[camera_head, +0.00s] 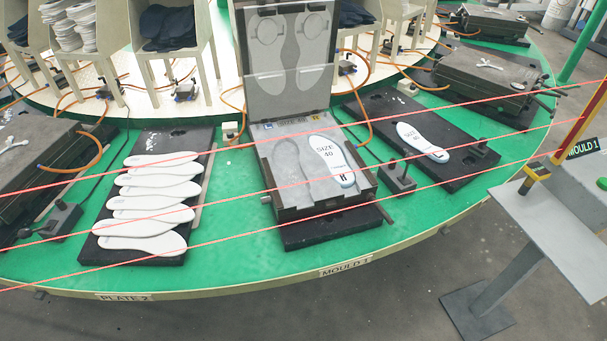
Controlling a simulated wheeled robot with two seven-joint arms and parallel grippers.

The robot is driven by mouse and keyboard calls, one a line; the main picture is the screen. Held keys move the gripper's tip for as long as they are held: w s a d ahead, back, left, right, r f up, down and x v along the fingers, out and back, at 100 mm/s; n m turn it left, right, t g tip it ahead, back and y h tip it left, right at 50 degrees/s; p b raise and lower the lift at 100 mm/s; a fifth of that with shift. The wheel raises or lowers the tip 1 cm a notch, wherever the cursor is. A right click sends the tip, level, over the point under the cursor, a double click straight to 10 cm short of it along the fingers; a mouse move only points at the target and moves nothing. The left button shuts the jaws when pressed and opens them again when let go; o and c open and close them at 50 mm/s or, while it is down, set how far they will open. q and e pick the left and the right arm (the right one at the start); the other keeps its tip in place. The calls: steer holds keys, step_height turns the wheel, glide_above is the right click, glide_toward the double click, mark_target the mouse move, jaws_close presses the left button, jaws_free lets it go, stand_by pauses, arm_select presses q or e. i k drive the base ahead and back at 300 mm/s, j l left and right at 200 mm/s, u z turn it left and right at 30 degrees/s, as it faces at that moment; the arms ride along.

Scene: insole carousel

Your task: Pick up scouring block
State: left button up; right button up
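A small block with a yellow top and a dark body (536,174) rests at the far left corner of the grey stand's plate on the right; it looks like the scouring block, but it is too small to be sure. Nothing is touching it except the plate. Neither of my grippers shows in the head view.
The grey stand (560,225) is beside the green carousel (400,225). An open mould (295,205) holds one insole marked size 40. White insoles (150,205) lie on a dark plate. Thin red lines cross the carousel's front. A yellow-red post (583,120) rises behind the block.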

mark_target(478, 149)
steer(key=l, duration=0.5)
steer(key=k+l, duration=0.15)
steer(key=l, duration=0.35)
steer(key=l+u, duration=0.1)
steer(key=l, duration=0.45)
steer(key=k+l, duration=0.15)
steer(key=l, duration=0.35)
steer(key=k+l, duration=0.1)
steer(key=l, duration=0.4)
steer(key=k+l, duration=0.1)
steer(key=l, duration=0.4)
steer(key=k+l+u, duration=0.1)
steer(key=l, duration=0.4)
